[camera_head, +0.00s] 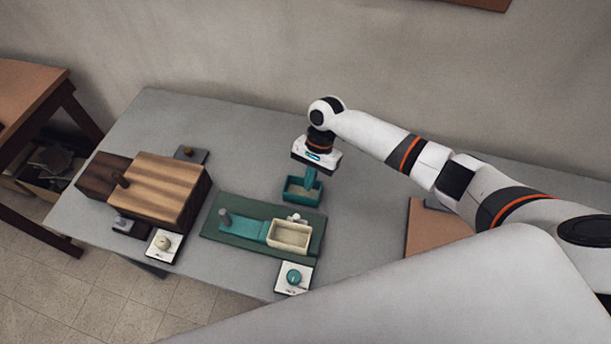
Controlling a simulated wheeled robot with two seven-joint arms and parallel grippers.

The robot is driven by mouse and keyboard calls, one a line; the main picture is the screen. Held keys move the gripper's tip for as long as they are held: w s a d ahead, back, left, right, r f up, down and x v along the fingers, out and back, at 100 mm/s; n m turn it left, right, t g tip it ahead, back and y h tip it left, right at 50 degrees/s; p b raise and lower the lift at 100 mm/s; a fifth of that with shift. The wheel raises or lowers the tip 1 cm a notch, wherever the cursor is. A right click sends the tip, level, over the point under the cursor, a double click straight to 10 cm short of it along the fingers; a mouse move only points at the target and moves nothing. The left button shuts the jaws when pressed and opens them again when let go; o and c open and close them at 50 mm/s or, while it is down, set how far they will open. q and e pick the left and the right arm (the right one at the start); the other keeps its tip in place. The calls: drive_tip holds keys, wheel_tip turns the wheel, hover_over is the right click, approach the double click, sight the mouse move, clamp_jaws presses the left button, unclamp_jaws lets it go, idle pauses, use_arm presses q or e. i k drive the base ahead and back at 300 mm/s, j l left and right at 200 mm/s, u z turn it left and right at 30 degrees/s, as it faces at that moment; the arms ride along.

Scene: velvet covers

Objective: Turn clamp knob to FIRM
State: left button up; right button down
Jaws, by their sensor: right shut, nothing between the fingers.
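Two dials on white plates stand along the table's front edge. One is a teal knob (293,277) in front of the green board; the other is a cream knob (163,242) in front of the wooden block. Their markings are too small to read, so I cannot tell which is the clamp knob. My right gripper (311,180) points down, shut and empty, over or just inside a small teal tray (290,193) behind the green board. It is well behind both knobs. My left gripper is not in view.
A green board (220,236) carries a grey post (225,216), a teal strip and a cream open box (289,247). A striped wooden block (160,185) stands at left. A brown panel (430,232) lies at right under my right arm. The grey table's back is clear.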

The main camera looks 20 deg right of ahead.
sight(293, 276)
drive_tip(key=k, duration=1.5)
